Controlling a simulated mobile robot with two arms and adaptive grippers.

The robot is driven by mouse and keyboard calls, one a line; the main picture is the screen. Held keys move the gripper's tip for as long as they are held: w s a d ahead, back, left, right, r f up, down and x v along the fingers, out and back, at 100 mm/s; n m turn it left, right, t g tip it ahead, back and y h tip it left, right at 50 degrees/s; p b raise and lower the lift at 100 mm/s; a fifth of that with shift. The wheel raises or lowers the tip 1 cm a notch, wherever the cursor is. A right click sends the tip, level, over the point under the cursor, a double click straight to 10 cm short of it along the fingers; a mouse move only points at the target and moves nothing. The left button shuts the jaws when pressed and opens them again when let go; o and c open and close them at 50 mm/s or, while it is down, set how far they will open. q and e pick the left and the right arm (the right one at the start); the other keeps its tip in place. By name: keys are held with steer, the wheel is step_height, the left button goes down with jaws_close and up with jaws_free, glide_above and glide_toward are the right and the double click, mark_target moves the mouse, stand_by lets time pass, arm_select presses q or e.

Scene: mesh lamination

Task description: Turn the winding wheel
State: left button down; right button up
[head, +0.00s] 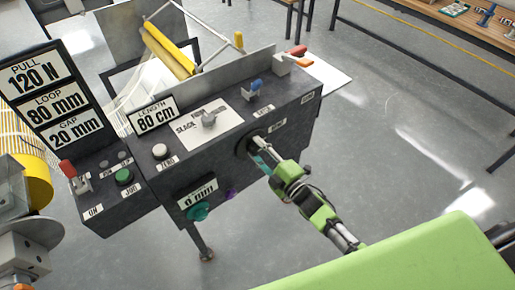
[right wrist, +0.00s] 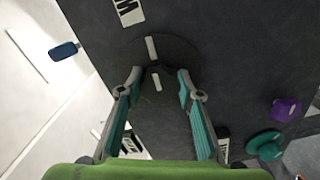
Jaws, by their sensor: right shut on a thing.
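The winding wheel (head: 241,147) is a dark round disc on the sloping front panel of the dark machine, left of my right gripper's tips. In the right wrist view the wheel (right wrist: 178,52) carries a white mark near its top, with another white mark on the dark hub below. My right gripper (head: 259,157) reaches the panel from the lower right. In the right wrist view its teal-lined fingers (right wrist: 160,78) stand on both sides of the dark hub and are shut on it. The fingers hide part of the wheel. My left gripper is not in view.
The panel bears a grey selector knob (head: 209,119), a blue lever (head: 253,88), a green button (head: 124,177), a teal knob (head: 198,211) and a purple knob (head: 230,192). A red lever (head: 67,168) stands at left. Open floor (head: 390,150) lies to the right.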

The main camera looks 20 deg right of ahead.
steer(key=m, duration=0.4)
steer(key=shift+f+m, duration=0.1)
steer(key=shift+m, duration=0.3)
steer(key=m, duration=0.4)
steer(key=shift+m+p, duration=0.3)
steer(key=m, duration=0.4)
steer(key=shift+s+a+f, duration=0.1)
steer(key=shift+a, duration=0.05)
steer(key=shift+m, duration=2)
steer(key=o, duration=1.1)
steer(key=shift+s, duration=0.1)
